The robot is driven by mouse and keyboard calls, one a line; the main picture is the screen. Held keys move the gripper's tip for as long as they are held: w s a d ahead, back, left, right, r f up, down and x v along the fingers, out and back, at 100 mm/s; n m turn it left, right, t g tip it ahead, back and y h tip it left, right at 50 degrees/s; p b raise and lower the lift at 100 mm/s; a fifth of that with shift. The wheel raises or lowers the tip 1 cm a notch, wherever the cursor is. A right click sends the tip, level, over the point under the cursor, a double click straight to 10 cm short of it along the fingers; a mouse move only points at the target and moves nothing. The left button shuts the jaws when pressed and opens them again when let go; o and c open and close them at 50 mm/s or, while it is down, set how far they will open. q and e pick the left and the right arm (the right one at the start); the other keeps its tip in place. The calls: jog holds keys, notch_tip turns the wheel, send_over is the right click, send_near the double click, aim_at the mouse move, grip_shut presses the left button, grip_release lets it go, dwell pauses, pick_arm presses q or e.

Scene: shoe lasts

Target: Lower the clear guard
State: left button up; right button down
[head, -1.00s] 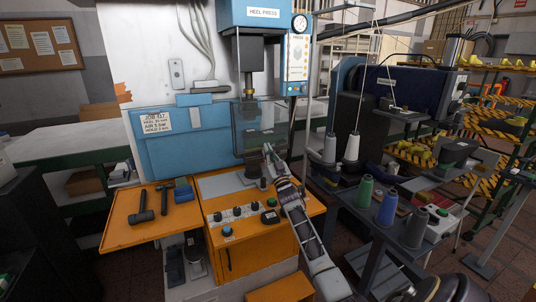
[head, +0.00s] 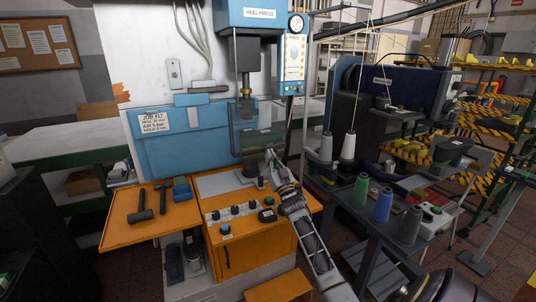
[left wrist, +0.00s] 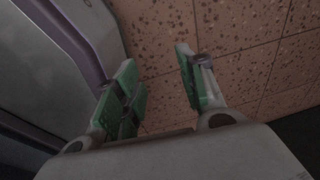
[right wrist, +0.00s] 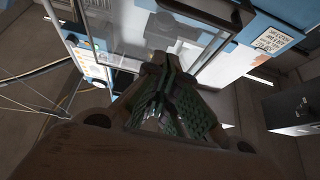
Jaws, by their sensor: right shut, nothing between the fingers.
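The clear guard (head: 268,120) is a see-through panel with a dark frame at the front of the blue heel press (head: 248,14). In the right wrist view the guard (right wrist: 128,42) fills the upper middle as a framed, glassy pane. My right gripper (head: 271,156) is shut and empty, with its fingertips by the guard's lower edge. Its closed green-padded fingers (right wrist: 165,70) point toward the pane; I cannot tell whether they touch it. My left gripper (left wrist: 160,82) is open and empty over reddish floor tiles, and is out of the head view.
An orange bench (head: 230,262) with knobs and a button stands below the press. Hammers (head: 140,206) lie on its left tray. On the right, a dark stand (head: 345,208) holds green, blue and grey thread cones near my right arm.

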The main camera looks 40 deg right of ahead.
pick_arm(q)
jog(key=shift+d, duration=0.5)
pick_arm(e)
jog(key=v, duration=0.4)
pick_arm(q)
jog(key=shift+w+a, duration=0.15)
jog(key=shift+a, duration=0.15)
